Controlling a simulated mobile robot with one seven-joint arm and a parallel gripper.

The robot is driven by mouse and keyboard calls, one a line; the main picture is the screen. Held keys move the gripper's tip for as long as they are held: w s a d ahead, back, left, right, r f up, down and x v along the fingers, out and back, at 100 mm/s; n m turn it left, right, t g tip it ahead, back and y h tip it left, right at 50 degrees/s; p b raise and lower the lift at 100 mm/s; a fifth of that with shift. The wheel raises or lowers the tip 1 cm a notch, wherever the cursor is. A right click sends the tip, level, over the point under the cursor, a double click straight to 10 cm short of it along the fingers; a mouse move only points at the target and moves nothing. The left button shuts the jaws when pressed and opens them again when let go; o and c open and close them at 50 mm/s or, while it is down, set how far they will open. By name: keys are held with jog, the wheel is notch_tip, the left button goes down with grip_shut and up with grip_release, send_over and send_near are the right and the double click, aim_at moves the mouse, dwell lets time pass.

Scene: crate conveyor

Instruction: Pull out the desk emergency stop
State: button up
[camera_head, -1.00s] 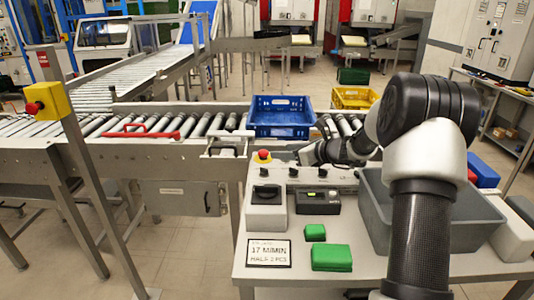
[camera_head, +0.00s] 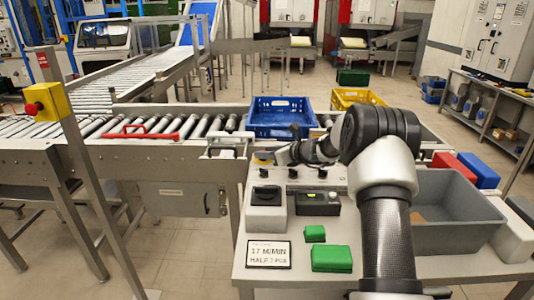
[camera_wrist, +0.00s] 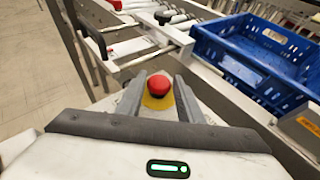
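The desk emergency stop, a red mushroom button on a yellow base, shows in the wrist view (camera_wrist: 158,86) between my two grey fingers. My gripper (camera_wrist: 158,92) is open, with one finger on either side of the button and a gap visible beside each. Whether the fingertips reach down past the cap is hard to tell. In the head view my gripper (camera_head: 272,157) is over the back left corner of the desk (camera_head: 224,263). There it hides the red cap, and only a bit of yellow base shows.
A second red stop sits on a yellow box (camera_head: 47,101) on a post at left. A blue crate (camera_head: 283,116) stands on the roller conveyor behind the desk. A black knob box (camera_head: 266,212), green boxes (camera_head: 331,259) and a grey bin (camera_head: 452,236) are on the desk.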

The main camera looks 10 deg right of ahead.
grip_shut()
jog(key=shift+r+p, duration=0.4)
jog(key=shift+r, duration=0.35)
jog(key=shift+o, duration=2.3)
grip_release()
jog(key=v, duration=1.7)
jog(key=shift+s+d+p, duration=0.15)
jog(key=shift+d+p, duration=0.05)
jog(key=shift+p, duration=0.1)
